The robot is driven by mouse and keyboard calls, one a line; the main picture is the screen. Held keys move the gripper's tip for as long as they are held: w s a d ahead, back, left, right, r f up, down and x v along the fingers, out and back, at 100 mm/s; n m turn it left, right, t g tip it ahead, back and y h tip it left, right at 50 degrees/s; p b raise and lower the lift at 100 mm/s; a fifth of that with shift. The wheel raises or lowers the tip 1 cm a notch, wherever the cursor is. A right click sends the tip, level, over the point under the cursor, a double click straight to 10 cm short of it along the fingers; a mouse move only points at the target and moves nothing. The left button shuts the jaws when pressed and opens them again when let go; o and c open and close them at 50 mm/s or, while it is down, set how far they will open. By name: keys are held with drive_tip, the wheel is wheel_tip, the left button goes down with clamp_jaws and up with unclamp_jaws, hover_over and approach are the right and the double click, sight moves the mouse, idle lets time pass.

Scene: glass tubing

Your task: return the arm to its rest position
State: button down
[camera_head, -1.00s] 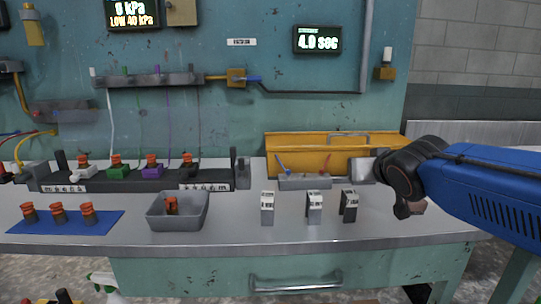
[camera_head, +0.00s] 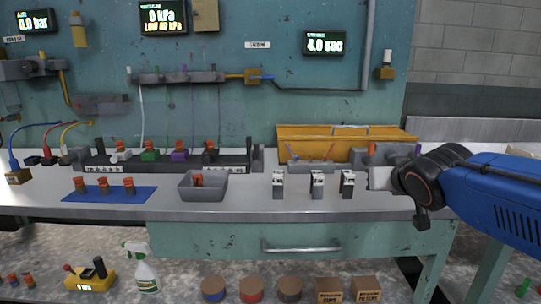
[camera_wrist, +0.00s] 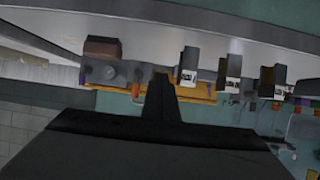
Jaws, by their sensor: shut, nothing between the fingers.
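My arm (camera_head: 500,190) reaches in from the right in the head view, blue with a black joint, above the right end of the grey bench (camera_head: 240,205). In the wrist view my gripper (camera_wrist: 160,82) shows as one dark narrow shape with its fingers together. I see nothing held. That view is upside down, with the bench along the top. In the head view the fingertips cannot be made out clearly.
Three small upright blocks (camera_head: 317,185) stand left of my arm, before a yellow tray (camera_head: 340,135). A grey bin (camera_head: 203,187) and blue mat (camera_head: 110,194) lie further left. A spray bottle (camera_head: 143,270) and boxes (camera_head: 330,289) sit below the bench.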

drive_tip(key=s+d+f+g, duration=0.1)
drive_tip(key=s+f+g, duration=0.2)
drive_tip(key=s+f, duration=0.6)
drive_tip(key=s+d+f+g, duration=0.1)
drive_tip(key=s+f+g, duration=0.3)
drive_tip(key=s+f, duration=0.5)
drive_tip(key=s, duration=0.5)
drive_tip(key=shift+s+f+g, duration=0.15)
drive_tip(key=shift+s+g, duration=0.15)
